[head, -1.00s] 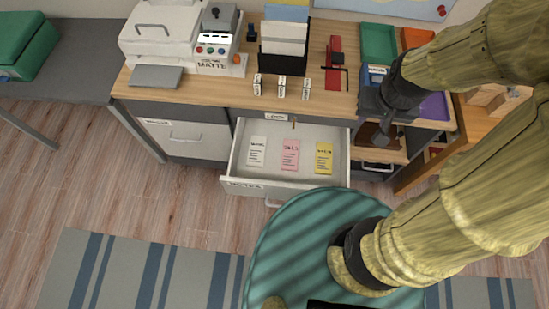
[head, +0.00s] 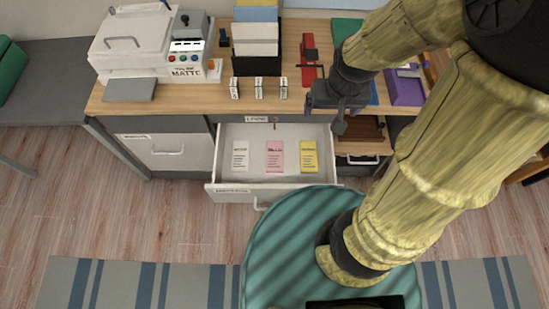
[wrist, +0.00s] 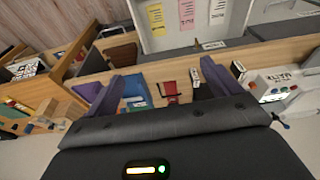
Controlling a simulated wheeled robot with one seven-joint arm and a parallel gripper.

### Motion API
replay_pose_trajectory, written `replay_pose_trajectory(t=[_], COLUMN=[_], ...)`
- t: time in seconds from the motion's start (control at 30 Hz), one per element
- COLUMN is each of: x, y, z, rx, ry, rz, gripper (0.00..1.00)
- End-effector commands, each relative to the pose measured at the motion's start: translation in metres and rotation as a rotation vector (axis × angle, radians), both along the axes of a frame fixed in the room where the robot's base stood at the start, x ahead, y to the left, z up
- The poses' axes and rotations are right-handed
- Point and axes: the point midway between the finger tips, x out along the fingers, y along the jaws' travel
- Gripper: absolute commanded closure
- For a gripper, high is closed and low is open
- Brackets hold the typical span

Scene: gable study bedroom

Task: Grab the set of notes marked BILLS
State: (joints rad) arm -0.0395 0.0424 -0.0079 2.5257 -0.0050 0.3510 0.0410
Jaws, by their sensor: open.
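Three sets of notes lie flat in an open drawer (head: 222,165): a white one (head: 240,156) on the left, a pink one (head: 275,157) in the middle and a yellow one (head: 309,156) on the right. Their headings are too small to read surely, so I cannot tell which says BILLS. In the wrist view the yellow (wrist: 156,18), pink (wrist: 187,14) and white (wrist: 218,10) sets show at the top. My gripper (head: 341,122) is open and empty, above the desk's front edge, right of the drawer. Its two fingers also show spread in the wrist view (wrist: 160,85).
The desk top (head: 205,97) holds a white machine (head: 150,45), a black file holder (head: 257,65), small labelled blocks (head: 259,88), a red item (head: 309,60) and a purple tray (head: 404,88). A round teal-striped surface (head: 290,250) stands before the drawer.

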Motion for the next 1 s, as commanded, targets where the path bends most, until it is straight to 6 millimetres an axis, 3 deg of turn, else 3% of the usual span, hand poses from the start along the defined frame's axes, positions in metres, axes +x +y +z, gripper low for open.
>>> replay_pose_trajectory(t=[0.03,0.7,0.83,1.0], x=[0.006,0.077,0.086,0.091], y=[0.005,0.091,0.107,0.118], z=[-0.027,-0.252,-0.288,-0.307], rx=[0.001,0.003,-0.001,-0.004], ry=[0.006,0.063,0.069,0.072], rz=[0.003,-0.018,-0.025,-0.029], gripper=[0.11,0.11,0.11,0.11])
